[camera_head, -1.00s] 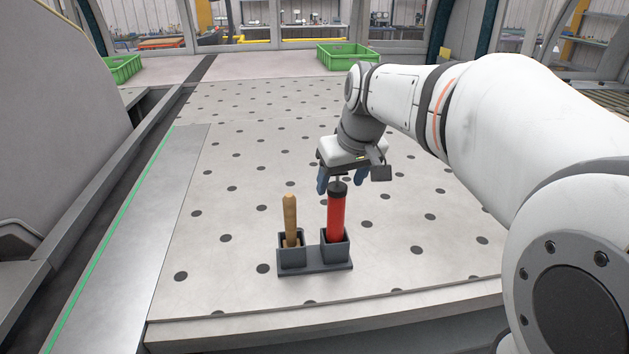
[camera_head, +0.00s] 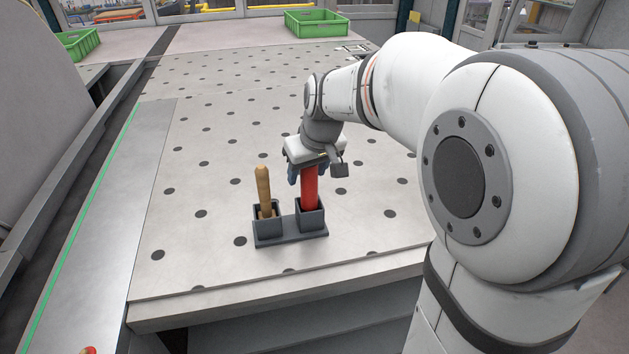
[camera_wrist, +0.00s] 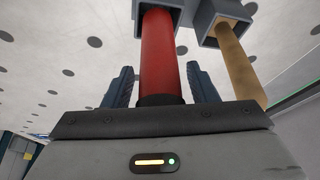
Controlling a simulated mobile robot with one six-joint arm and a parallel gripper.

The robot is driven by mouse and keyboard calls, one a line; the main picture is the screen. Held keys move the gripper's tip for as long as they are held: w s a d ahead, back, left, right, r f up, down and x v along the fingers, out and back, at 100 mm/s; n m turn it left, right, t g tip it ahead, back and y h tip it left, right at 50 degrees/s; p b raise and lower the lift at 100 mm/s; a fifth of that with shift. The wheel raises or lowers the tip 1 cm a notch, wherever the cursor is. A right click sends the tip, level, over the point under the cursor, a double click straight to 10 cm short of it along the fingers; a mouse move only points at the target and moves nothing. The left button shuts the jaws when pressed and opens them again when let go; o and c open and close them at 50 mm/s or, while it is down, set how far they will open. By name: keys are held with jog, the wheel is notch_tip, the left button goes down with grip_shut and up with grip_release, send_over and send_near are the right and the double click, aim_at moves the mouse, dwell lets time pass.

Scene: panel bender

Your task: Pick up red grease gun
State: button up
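The red grease gun (camera_head: 309,190) stands upright in the right cup of a dark grey two-cup holder (camera_head: 290,233) on the perforated table. My gripper (camera_head: 307,174) is over its upper end, pointing down. In the wrist view the red grease gun (camera_wrist: 158,58) runs between the two blue fingers of my gripper (camera_wrist: 160,90). A gap shows on each side of it, so the fingers are open around it and not pressed on it. Its top end is hidden behind the gripper body.
A wooden handle (camera_head: 263,187) stands in the holder's left cup, close beside the gripper; it also shows in the wrist view (camera_wrist: 238,65). Green crates (camera_head: 325,24) sit at the back. The perforated table top (camera_head: 215,125) around the holder is clear.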

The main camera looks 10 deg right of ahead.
jog(key=c, duration=1)
jog(key=shift+c, duration=0.2)
jog(key=shift+r, duration=0.15)
